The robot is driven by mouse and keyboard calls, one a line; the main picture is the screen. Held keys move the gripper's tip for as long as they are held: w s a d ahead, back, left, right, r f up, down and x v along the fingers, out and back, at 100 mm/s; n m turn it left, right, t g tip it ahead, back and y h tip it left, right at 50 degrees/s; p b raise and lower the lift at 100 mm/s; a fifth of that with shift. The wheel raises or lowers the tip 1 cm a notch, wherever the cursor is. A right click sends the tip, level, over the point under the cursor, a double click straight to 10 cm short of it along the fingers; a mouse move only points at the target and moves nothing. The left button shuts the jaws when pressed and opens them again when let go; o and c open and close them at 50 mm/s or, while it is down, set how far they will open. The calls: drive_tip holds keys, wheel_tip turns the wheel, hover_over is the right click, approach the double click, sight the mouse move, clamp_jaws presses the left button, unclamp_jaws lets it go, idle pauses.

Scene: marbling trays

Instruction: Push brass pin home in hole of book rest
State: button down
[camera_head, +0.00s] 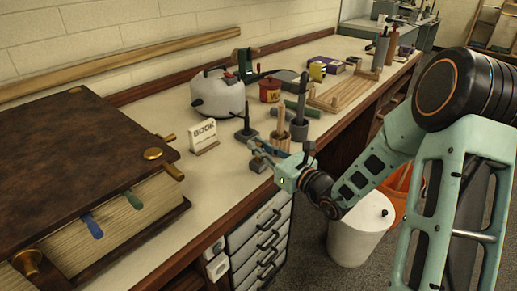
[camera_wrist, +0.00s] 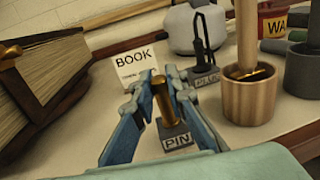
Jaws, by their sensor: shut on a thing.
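The brass pin (camera_wrist: 162,103) stands upright in the wrist view, between the two blue fingers of my gripper (camera_wrist: 160,92). The gripper is shut on it. The pin's lower end is at a grey block labelled PIN (camera_wrist: 177,137); I cannot tell whether it still sits in the block. In the head view my gripper (camera_head: 262,151) is over the bench's front edge, right of the book; the pin is too small to make out there. The dark wooden book rest (camera_head: 180,212) lies under the big brown book (camera_head: 80,135). Its hole cannot be made out.
A BOOK card (camera_head: 203,133) stands between the book and my gripper. Bare bench top (camera_head: 225,185) lies between the book and my gripper.

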drive_tip(key=shift+r+p, duration=0.4)
drive_tip(key=shift+r, duration=0.25)
wheel_tip(320, 180, up, 2)
drive_tip(key=shift+p, duration=0.85)
drive_tip(key=s+d+r+p, duration=0.5)
drive_tip(key=s+r+p, duration=0.4)
drive_tip(key=p, duration=1)
drive_tip(key=s, duration=0.3)
drive_tip(key=shift+s+r, duration=0.35)
drive_tip(key=shift+r, duration=0.05)
